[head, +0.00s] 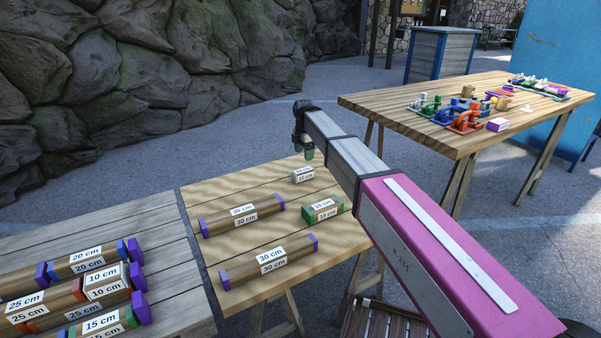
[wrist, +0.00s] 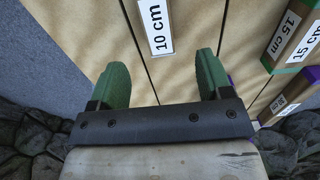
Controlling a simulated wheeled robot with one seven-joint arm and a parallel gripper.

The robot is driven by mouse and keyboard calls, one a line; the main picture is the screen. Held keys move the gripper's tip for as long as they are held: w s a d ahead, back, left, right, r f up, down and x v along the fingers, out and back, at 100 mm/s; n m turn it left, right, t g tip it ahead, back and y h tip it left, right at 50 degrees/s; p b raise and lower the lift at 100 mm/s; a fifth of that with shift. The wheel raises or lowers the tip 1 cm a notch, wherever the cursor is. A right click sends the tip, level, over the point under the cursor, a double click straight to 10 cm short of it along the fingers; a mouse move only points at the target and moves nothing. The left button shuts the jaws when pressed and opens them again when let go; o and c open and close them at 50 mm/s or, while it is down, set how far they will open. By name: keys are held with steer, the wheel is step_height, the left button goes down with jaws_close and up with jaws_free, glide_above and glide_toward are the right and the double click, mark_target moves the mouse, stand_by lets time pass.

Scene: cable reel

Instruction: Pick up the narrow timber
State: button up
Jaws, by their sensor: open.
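A short timber labelled 10 cm (head: 303,175) lies at the far edge of the middle wooden table. It also shows at the top of the wrist view (wrist: 154,27), just beyond my fingertips. My gripper (head: 308,153) is open and empty above it, with green fingers apart in the wrist view (wrist: 162,65). A green-ended 15 cm timber (head: 323,209) and two purple-ended 30 cm timbers, one farther (head: 243,215) and one nearer (head: 269,262), lie on the same table. Which one is the narrow timber I cannot tell for sure.
The middle table (head: 240,190) has bare planks between the timbers. A left table (head: 175,290) holds several labelled timbers stacked together. A right table (head: 390,105) carries coloured clamps and small blocks. A rock wall (head: 150,80) stands behind.

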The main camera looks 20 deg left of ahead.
mark_target(303, 170)
step_height(303, 170, down, 10)
steer(key=shift+a+f, duration=0.15)
steer(key=c, duration=1)
